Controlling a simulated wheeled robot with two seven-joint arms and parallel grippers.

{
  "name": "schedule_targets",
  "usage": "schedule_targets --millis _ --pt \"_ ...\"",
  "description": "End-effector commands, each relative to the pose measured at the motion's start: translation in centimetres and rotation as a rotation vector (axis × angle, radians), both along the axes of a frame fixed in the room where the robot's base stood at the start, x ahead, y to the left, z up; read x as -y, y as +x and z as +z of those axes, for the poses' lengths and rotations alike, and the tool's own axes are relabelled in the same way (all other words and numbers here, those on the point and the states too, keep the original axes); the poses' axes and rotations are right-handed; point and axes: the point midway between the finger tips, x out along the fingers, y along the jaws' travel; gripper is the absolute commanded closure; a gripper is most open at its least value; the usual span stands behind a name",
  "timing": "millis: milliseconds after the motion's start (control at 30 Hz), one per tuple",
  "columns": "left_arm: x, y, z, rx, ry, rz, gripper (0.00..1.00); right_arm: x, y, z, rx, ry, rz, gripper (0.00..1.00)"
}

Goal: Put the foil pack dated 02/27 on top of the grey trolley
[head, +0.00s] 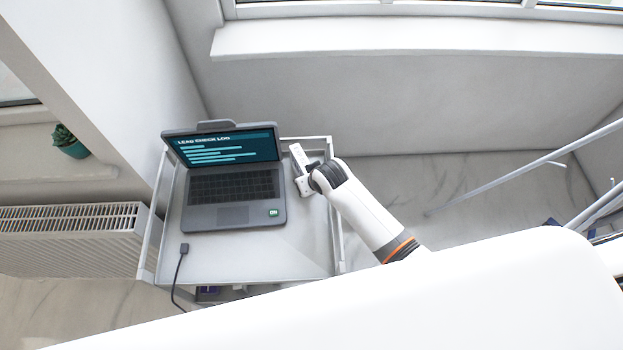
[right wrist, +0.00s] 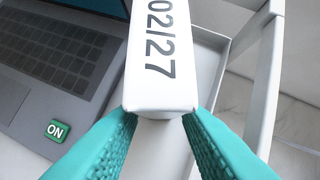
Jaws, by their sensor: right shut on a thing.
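The foil pack (right wrist: 160,50) is a white box with "02/27" printed on its face. In the right wrist view it sits between the two teal fingers of my right gripper (right wrist: 160,125), which is shut on its near end. In the head view the pack (head: 298,156) shows at the end of my right arm, over the right part of the trolley top. The grey trolley (head: 260,255) has a flat top with raised rails. Whether the pack touches the top I cannot tell. My left gripper is not in view.
An open laptop (head: 235,187) covers much of the trolley top, just left of the pack. A black cable (head: 179,268) hangs over the front left. A radiator (head: 70,235) stands left, and a window sill (head: 400,38) runs behind.

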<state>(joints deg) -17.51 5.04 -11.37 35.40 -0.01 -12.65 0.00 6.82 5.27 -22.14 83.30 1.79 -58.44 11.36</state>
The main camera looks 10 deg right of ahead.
Motion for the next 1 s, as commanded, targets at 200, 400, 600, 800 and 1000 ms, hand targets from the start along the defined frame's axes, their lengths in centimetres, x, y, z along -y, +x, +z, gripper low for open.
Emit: schedule_targets --millis 200,400,600,800,1000 --pt "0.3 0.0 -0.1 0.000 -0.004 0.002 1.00 0.0 0.0 0.0 0.001 0.001 0.000 0.93" --pt "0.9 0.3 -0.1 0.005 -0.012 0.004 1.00 0.0 0.0 -0.1 0.000 0.001 0.000 0.48" --pt "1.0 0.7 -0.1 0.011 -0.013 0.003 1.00 0.0 0.0 -0.1 0.000 0.001 0.000 0.48" --pt "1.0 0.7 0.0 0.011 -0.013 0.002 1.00 0.0 -0.2 0.5 0.002 0.001 0.000 0.48" --pt "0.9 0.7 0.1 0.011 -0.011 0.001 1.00 0.3 -1.8 3.4 0.004 0.002 0.000 0.48"
